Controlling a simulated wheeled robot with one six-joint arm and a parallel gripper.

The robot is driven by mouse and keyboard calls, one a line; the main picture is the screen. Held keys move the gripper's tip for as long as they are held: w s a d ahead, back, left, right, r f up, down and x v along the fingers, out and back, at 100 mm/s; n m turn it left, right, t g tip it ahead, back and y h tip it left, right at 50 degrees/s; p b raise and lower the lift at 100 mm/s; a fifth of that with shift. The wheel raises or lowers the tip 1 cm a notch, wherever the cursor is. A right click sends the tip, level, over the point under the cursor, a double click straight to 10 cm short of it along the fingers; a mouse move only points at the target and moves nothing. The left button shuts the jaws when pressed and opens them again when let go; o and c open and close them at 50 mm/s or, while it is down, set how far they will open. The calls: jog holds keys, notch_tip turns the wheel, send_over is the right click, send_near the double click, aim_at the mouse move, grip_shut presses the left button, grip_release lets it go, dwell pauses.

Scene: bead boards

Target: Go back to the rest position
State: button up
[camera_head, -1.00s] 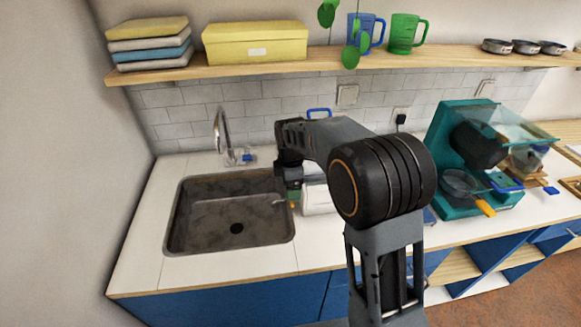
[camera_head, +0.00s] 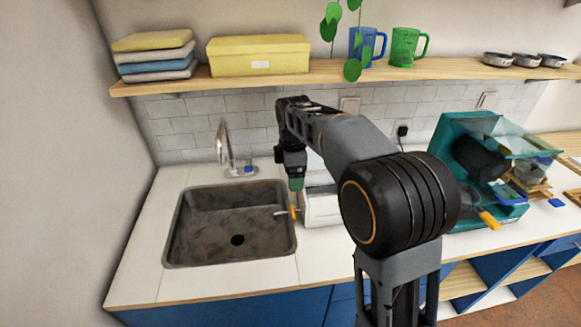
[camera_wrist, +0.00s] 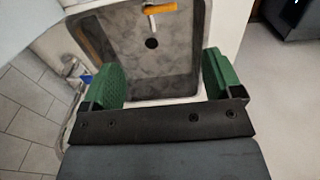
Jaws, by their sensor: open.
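My gripper (camera_head: 296,184) hangs down over the counter at the right rim of the sink, in front of a white box-like thing. In the wrist view its two green fingers (camera_wrist: 163,75) stand wide apart with nothing between them. A piece with an orange handle and a grey metal end (camera_head: 293,212) shows just below my gripper at the sink's right edge. It also shows in the wrist view (camera_wrist: 160,10), beyond the fingertips. I cannot tell what it is fixed to. The dark sink (camera_head: 186,250) lies left of my gripper.
The white box (camera_head: 320,207) is partly hidden by my arm. A tap (camera_head: 222,145) stands behind the sink. A teal machine (camera_head: 447,135) stands to the right. A wooden shelf (camera_head: 300,78) with a yellow box (camera_head: 258,57) and mugs runs above. The counter left of the sink is clear.

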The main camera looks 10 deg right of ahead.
jog(key=s+d+f+m+t, duration=0.1)
jog(key=s+d+m+t, duration=0.1)
jog(key=s+m, duration=0.7)
jog(key=s+d+f+m+t, duration=0.1)
jog(key=s+d+m+t, duration=0.1)
jog(key=s+d+m, duration=0.3)
jog(key=s+m, duration=0.4)
jog(key=s, duration=0.2)
jog(key=shift+s+d, duration=0.25)
jog(key=shift+s, duration=0.1)
